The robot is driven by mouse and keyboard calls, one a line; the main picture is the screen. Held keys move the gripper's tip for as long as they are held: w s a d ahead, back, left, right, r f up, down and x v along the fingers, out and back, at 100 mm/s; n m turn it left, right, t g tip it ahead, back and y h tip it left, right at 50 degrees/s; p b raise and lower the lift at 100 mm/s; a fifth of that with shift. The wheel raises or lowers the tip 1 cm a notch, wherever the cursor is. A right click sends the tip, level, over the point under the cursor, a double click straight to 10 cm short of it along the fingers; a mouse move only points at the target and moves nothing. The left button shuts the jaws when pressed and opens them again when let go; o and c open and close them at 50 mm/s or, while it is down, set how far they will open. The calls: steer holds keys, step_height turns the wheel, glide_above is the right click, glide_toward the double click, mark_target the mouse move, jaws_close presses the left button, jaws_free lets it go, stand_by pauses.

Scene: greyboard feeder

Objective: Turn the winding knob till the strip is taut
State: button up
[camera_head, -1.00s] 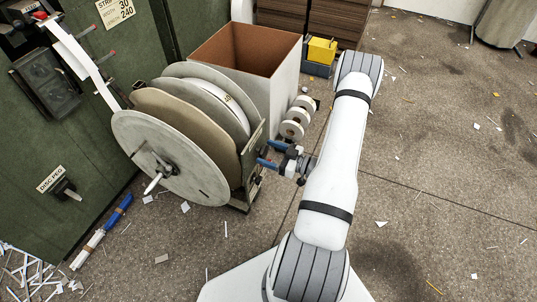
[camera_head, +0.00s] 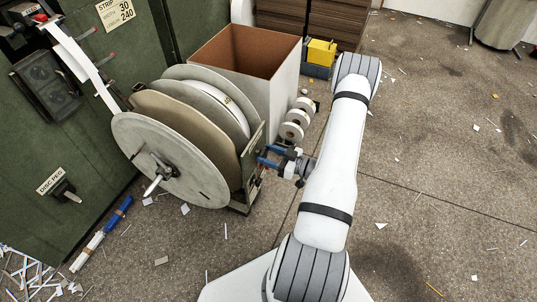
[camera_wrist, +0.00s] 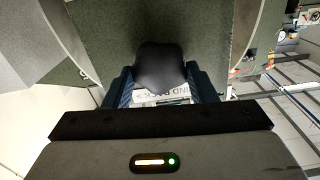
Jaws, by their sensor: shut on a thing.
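The winding knob (camera_wrist: 160,70) is black and lobed in the wrist view. My gripper (camera_wrist: 161,92) is shut on it, with a blue finger on each side. In the head view my gripper (camera_head: 268,156) reaches the right side of the reel stand (camera_head: 252,150), where the knob itself is hard to make out. The reel (camera_head: 165,150) has large grey discs with a brown roll between them. The white strip (camera_head: 82,55) runs at a slant down the green machine at upper left. I cannot tell how tight it is. A partly hidden label sits below the knob in the wrist view.
An open brown-lined box (camera_head: 245,50) stands behind the reel. Small white rolls (camera_head: 293,130) sit beside my gripper. A yellow box (camera_head: 321,51) is at the back. Paper scraps litter the floor; the right side is mostly open.

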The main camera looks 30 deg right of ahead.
steer(key=shift+m, duration=0.6)
steer(key=o, duration=1)
steer(key=shift+s+d, duration=0.1)
steer(key=p+v, duration=0.2)
steer(key=v, duration=0.5)
steer(key=shift+s+d, duration=0.2)
steer(key=shift+s, duration=0.05)
